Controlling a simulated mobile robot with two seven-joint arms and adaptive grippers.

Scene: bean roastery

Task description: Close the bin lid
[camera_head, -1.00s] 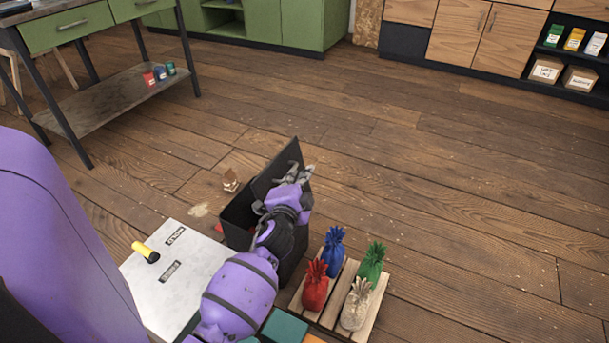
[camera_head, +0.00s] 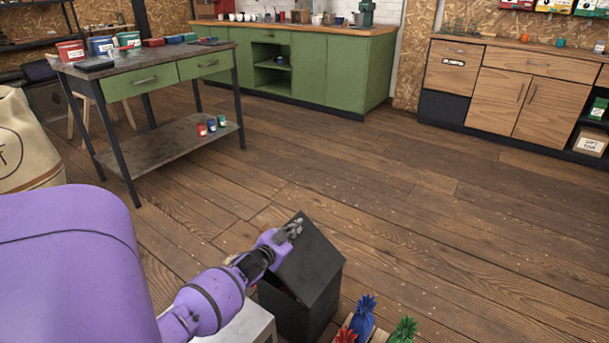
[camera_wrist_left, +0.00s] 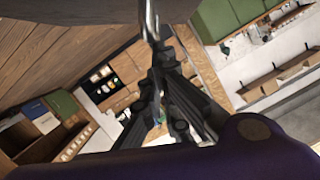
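The black bin (camera_head: 297,316) stands on the floor at the lower middle of the head view. Its lid (camera_head: 311,257) is partly open, slanting up from the bin's right side toward the left over the opening. A bit of red shows inside through the gap. My left gripper (camera_head: 291,231) is at the raised upper edge of the lid, on its left side; whether it touches is unclear. A dark surface fills the top of that view. My right gripper is not visible.
Blue (camera_head: 362,315), red (camera_head: 346,337) and green (camera_head: 403,330) tied sacks stand just right of the bin. A pale box top (camera_head: 242,328) lies left of it, beneath my arm. The wooden floor (camera_head: 420,235) beyond the bin is clear up to the cabinets.

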